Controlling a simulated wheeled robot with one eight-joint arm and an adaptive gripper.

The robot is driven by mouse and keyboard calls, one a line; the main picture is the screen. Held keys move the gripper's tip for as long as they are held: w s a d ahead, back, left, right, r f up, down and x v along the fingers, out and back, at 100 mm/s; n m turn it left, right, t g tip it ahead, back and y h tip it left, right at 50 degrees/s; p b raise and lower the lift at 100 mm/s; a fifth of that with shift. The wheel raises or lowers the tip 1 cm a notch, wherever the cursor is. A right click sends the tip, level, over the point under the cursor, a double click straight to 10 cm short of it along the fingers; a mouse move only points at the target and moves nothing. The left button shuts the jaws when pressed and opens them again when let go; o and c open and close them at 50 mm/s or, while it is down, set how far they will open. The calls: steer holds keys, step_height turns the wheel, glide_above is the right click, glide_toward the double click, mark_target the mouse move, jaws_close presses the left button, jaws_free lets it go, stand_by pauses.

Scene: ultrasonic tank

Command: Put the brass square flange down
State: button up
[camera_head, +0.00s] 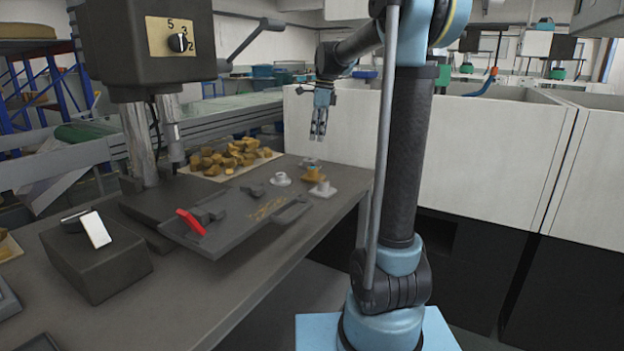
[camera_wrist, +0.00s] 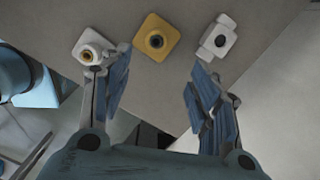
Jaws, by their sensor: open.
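The brass square flange (camera_wrist: 147,48) rests on the table top, seen from above in the wrist view with its round hub and dark bore. It also shows in the head view (camera_head: 314,176), between a white square flange nearer the camera and a grey one farther back. My gripper (camera_head: 318,138) is raised above the table, pointing down, with clear air between it and the flange. In the wrist view the gripper (camera_wrist: 158,70) is open and empty. The brass flange lies beyond the fingertips, in line with the gap between them.
In the wrist view a white flange (camera_wrist: 90,47) is partly covered by the left finger, and a pale flange (camera_wrist: 217,40) is at right. Another white flange (camera_head: 281,180) and a brass-coloured pile (camera_head: 232,155) are nearby. White tank walls (camera_head: 480,150) stand right.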

glide_above(313, 168)
steer(key=w, duration=0.2)
steer(key=f, duration=0.5)
steer(key=d+f, duration=0.1)
steer(key=f, duration=0.2)
steer(key=shift+s, duration=0.2)
steer(key=shift+s+a+f, duration=0.1)
steer(key=shift+a+f, duration=0.1)
steer(key=shift+f, duration=0.8)
steer(key=shift+a+f, duration=0.15)
steer(key=shift+f, duration=0.8)
steer(key=shift+s+a+f, duration=0.1)
steer(key=shift+a+f, duration=0.1)
steer(key=shift+f, duration=0.8)
steer(key=shift+c, duration=0.2)
jaws_close()
